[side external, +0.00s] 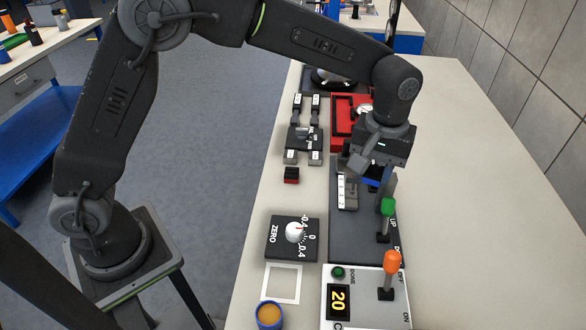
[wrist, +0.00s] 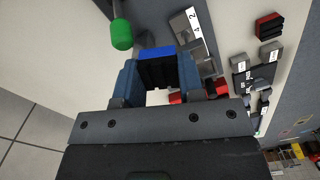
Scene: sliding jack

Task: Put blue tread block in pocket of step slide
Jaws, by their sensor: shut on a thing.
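My gripper (wrist: 158,78) is shut on the blue tread block (wrist: 157,53), which has a blue face and black ridges between the two fingers. In the side view my gripper (side external: 374,172) points down over the step slide (side external: 365,235), and the blue block (side external: 370,181) shows just under the wrist. The slide is a dark plate with a white numbered scale (side external: 342,190) and a green-knobbed lever (side external: 387,208) marked UP. The scale also shows in the wrist view (wrist: 187,33). The pocket is hidden or too small to make out.
A red-and-black block (side external: 291,175) lies left of the slide. A ZERO dial panel (side external: 292,239), a box with an orange-knobbed lever (side external: 391,264) and a red fixture (side external: 345,130) stand nearby. The table right of the slide is clear.

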